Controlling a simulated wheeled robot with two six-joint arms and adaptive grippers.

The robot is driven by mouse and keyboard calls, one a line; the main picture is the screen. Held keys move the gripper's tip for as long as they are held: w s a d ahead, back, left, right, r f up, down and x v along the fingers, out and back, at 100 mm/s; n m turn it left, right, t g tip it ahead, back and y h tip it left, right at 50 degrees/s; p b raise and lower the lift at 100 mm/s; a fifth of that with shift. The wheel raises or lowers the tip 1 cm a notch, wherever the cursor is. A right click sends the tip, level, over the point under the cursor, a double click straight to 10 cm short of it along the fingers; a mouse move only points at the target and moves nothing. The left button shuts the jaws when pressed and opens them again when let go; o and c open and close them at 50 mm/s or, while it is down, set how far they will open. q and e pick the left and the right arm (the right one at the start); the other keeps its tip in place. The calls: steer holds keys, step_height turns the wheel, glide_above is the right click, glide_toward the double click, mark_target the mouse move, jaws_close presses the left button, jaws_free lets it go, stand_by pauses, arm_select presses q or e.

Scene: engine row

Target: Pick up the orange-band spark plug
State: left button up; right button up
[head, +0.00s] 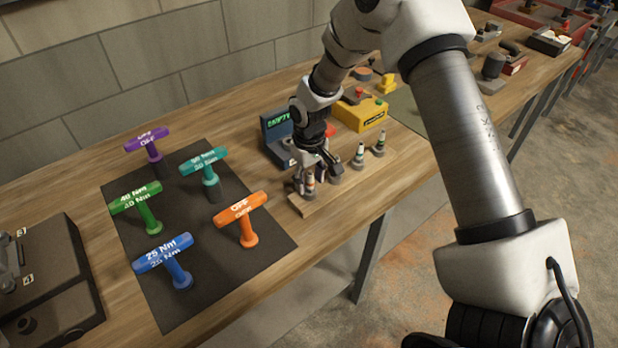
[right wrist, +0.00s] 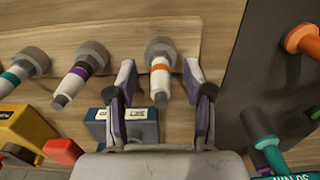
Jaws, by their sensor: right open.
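The orange-band spark plug (right wrist: 160,72) stands on a wooden board (right wrist: 100,20) and shows in the right wrist view between the two fingers of my right gripper (right wrist: 160,85). It is white with an orange ring and a grey base. The fingers are open on either side of it, with a gap visible on both sides. In the head view my right gripper (head: 317,180) points down over the left end of the board, and the plug is partly hidden by the fingers. My left gripper is not in view.
A purple-band plug (right wrist: 82,70) and a teal-band plug (right wrist: 22,75) stand in the same row. A small blue device (head: 277,130) and a yellow box (head: 362,112) are behind the board. A dark mat (head: 215,265) with several coloured T-handles lies to the left.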

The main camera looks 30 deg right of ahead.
steer(key=shift+w+f, duration=0.1)
steer(key=shift+f, duration=0.15)
steer(key=shift+s+r, duration=0.2)
steer(key=shift+s, duration=0.1)
steer(key=shift+c, duration=0.7)
steer(key=shift+s, duration=0.1)
steer(key=c, duration=0.6)
jaws_close()
